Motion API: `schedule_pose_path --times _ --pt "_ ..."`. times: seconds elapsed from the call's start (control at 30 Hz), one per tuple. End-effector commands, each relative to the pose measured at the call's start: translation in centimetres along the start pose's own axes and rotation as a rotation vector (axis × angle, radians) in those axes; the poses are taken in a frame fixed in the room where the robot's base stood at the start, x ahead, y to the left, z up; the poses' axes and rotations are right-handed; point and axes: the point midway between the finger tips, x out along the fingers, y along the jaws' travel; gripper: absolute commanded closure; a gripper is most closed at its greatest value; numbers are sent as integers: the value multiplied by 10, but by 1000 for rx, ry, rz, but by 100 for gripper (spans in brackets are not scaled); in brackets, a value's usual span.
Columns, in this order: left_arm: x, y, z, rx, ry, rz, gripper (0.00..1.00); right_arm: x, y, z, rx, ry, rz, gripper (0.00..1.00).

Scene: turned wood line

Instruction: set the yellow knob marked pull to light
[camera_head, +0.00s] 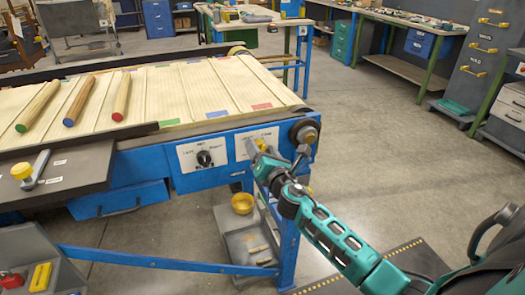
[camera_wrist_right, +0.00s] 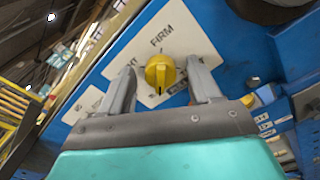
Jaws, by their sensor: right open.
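The yellow knob (camera_wrist_right: 160,72) sits on a white label plate (camera_wrist_right: 205,45) on the blue machine front. The word FIRM stands above it in the right wrist view; a word ending in HT is at its left, partly covered, and another label at lower right is hidden by a finger. A dark mark shows on the knob's lower side; I cannot tell for certain which word it is set to. My right gripper (camera_wrist_right: 161,68) is open, one finger on each side of the knob; contact is not clear. In the head view the right gripper (camera_head: 262,153) is at the plate. My left gripper is out of view.
A black knob (camera_head: 205,158) on another white plate is just left. A round dark roller end (camera_head: 304,131) sits close at right. The conveyor (camera_head: 190,85) above holds several wood rods.

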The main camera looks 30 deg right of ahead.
Motion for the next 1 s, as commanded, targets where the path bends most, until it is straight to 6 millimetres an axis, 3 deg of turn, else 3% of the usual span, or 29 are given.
schedule_pose_path --times 0.1,0.67,1.0 --pt "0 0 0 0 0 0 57 0 0 0 1 0 0 38" --pt "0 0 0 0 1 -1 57 0 0 0 1 0 0 92" --pt "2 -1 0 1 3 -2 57 0 0 0 47 0 0 93"
